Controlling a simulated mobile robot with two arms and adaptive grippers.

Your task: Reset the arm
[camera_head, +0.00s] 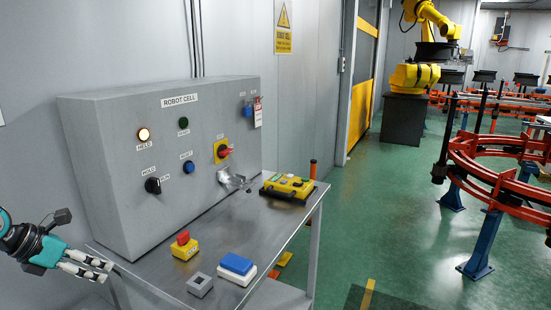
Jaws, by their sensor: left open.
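A grey control box labelled ROBOT CELL (100,160) stands on a metal bench. Its HELD lamp (144,134) glows; a green lamp (183,123) beside it looks dark. Below are a black selector knob (153,186) marked HOLD and a blue RESET button (188,167). A red and yellow rotary switch (223,151) is at right. The yellow robot arm (430,18) stands on a dark pedestal in the background. My left gripper (106,271) is open and empty, left of the box near the bench's left end, apart from the controls. My right gripper is not in view.
On the bench (225,235) are a red emergency-stop button (184,245) on a yellow box, a blue and white block (236,268), a small grey box (200,285) and a yellow teach pendant (288,186). Green floor is open at right, before an orange curved conveyor (490,178).

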